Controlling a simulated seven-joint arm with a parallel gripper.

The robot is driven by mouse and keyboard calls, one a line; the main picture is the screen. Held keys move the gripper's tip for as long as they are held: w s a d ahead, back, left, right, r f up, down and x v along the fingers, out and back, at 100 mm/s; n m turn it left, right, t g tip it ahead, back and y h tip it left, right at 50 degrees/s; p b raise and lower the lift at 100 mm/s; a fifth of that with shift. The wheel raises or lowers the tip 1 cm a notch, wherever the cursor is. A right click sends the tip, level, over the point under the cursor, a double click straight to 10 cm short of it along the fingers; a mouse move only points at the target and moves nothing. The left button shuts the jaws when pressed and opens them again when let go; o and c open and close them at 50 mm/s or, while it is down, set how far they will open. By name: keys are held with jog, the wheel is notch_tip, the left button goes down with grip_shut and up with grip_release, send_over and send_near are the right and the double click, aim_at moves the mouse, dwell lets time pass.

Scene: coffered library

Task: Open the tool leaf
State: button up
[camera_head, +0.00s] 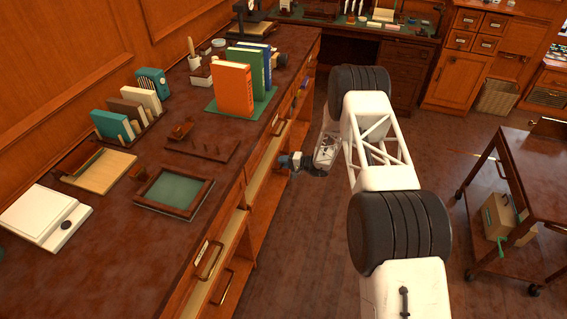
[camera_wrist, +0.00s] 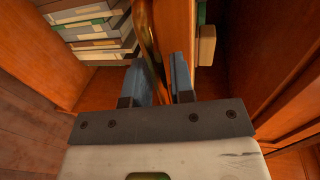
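My gripper (camera_head: 288,162) is low beside the front of the long counter in the head view. In the wrist view its two blue fingers (camera_wrist: 162,82) stand apart, one on each side of a curved brass handle (camera_wrist: 149,38). The handle passes between the fingers, close to the left one; I cannot tell whether they touch. Behind it, an upright wooden panel (camera_wrist: 176,25) is seen nearly edge-on, and I cannot tell for sure that it is the tool leaf. The head view does not show this handle clearly; my arm and the counter edge crowd that spot.
Stacked boxes or books (camera_wrist: 95,25) lie in a compartment left of the panel; a dark compartment is to its right. The counter top (camera_head: 130,245) holds books, trays and a scale (camera_head: 45,217). A wheeled cart (camera_head: 530,180) stands right.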

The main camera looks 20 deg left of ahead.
grip_shut()
jog(key=shift+d, duration=0.15)
jog(key=f+v, duration=0.3)
jog(key=v, duration=1.3)
jog(key=d+f+v, duration=0.1)
jog(key=f+v, duration=0.2)
jog(key=v, duration=1.2)
jog(key=shift+d+f, duration=0.2)
jog(key=shift+d, duration=0.4)
jog(key=shift+o, duration=1.8)
grip_release()
jog(key=shift+d, duration=0.1)
jog(key=v, duration=0.7)
jog(key=shift+d, duration=0.3)
